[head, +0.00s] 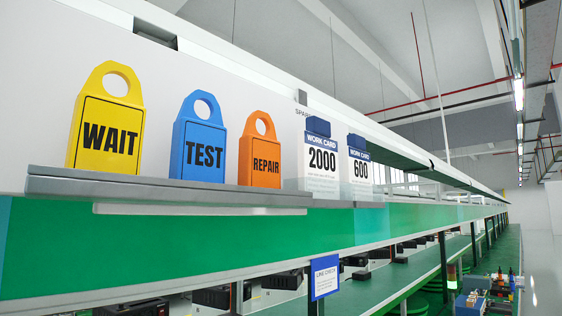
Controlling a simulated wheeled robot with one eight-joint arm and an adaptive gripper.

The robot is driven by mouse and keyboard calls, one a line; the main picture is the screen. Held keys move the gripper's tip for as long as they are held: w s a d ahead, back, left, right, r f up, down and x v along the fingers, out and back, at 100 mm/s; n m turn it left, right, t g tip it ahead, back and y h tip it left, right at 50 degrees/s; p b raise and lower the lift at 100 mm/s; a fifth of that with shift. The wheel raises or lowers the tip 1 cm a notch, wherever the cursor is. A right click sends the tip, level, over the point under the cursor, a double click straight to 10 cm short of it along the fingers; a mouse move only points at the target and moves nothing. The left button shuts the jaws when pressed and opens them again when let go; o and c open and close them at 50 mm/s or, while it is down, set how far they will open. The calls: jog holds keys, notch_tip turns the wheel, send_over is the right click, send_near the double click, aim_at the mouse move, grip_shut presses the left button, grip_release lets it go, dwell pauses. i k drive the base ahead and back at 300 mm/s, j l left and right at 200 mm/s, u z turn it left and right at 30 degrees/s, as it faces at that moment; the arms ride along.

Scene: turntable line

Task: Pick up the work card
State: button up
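Two work cards stand upright at the right end of a grey ledge. The nearer work card (322,165) is white with a blue top and reads "WORK CARD 2000". The other work card (360,170) looks alike, reads "WORK CARD 600" and stands just to its right, farther off. Both appear to rest on or by the ledge; the exact support of the 600 card is hard to tell. My gripper is not in view.
Left of the cards on the grey ledge (170,188) stand a yellow WAIT tag (106,125), a blue TEST tag (198,140) and an orange REPAIR tag (260,155). Open floor lies far right.

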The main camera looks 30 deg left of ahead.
aim_at(318, 167)
jog(key=u, duration=1.4)
